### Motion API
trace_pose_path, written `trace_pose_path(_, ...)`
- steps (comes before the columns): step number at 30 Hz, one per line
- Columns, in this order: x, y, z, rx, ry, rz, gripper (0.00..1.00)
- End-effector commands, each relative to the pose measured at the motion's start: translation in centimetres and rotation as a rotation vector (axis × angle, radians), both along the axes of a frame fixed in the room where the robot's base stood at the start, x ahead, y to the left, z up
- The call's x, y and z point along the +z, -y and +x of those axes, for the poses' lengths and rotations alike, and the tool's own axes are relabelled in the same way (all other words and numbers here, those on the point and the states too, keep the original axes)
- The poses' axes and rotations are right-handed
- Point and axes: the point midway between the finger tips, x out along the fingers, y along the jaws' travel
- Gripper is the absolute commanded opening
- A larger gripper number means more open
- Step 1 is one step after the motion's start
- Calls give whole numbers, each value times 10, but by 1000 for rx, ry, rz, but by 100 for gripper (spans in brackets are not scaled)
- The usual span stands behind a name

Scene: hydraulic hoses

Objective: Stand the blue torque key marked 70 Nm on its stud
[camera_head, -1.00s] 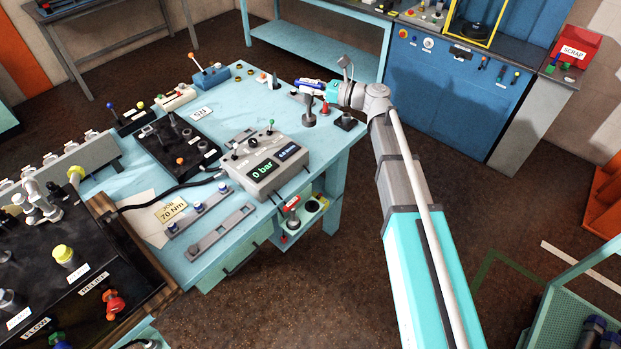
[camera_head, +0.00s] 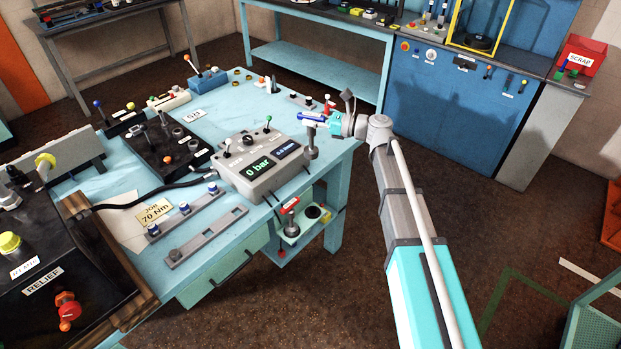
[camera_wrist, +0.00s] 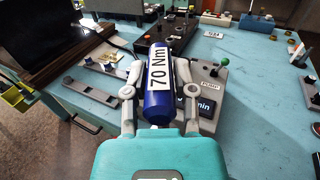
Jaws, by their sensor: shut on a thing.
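My gripper (camera_head: 313,119) is shut on the blue torque key (camera_head: 311,116), above the right part of the pale blue bench. In the wrist view the key (camera_wrist: 158,85) is a blue cylinder with a white "70 Nm" label, gripped between both fingers (camera_wrist: 157,98). In the head view it lies roughly level. A grey post with a round foot (camera_head: 311,147) shows just below the gripper; I cannot tell whether it touches the key. A grey rail with several blue-topped pieces (camera_head: 184,209) and a barer rail (camera_head: 206,238) lie at the bench front. I cannot tell which stud belongs to the key.
A grey box reading "0 bar" (camera_head: 262,168) stands left of the gripper. A low shelf (camera_head: 303,228) hangs off the front edge.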

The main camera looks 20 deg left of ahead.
Motion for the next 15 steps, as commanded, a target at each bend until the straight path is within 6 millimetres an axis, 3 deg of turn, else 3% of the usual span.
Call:
trace_pose_path(1, -17, 0, 0, 3, 0, 1, 0)
trace_pose_path(15, -93, 4, 1, 34, -1, 1, 0)
